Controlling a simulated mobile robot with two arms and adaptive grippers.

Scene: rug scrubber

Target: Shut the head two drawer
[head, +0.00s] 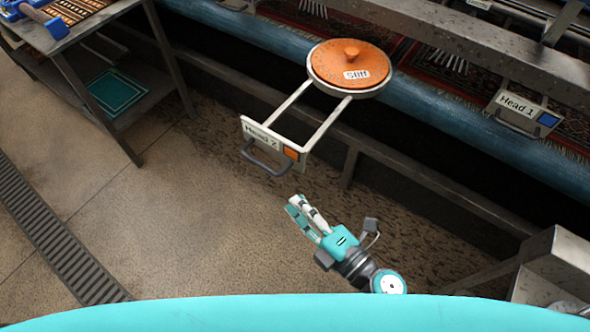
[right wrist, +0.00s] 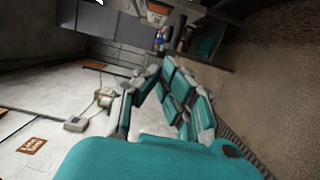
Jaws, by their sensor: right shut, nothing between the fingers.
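The head two drawer (head: 270,144) is pulled out toward me in the head view. Its white front plate reads "Head 2", with an orange square and a dark handle (head: 265,163) below. Two pale rails run back to a ring that holds a round orange disc (head: 348,62) labelled "Stiff". My right gripper (head: 296,205) is shut and empty, in front of and below the drawer front, apart from the handle. Its teal fingers also show in the right wrist view (right wrist: 172,80). My left gripper is not in view.
The Head 1 drawer front (head: 522,113), with a blue square, sits against the machine at right. A blue roller (head: 440,93) runs across behind. A metal table (head: 92,22) stands at upper left. A floor drain grate (head: 60,235) lies at left. The floor before the drawer is clear.

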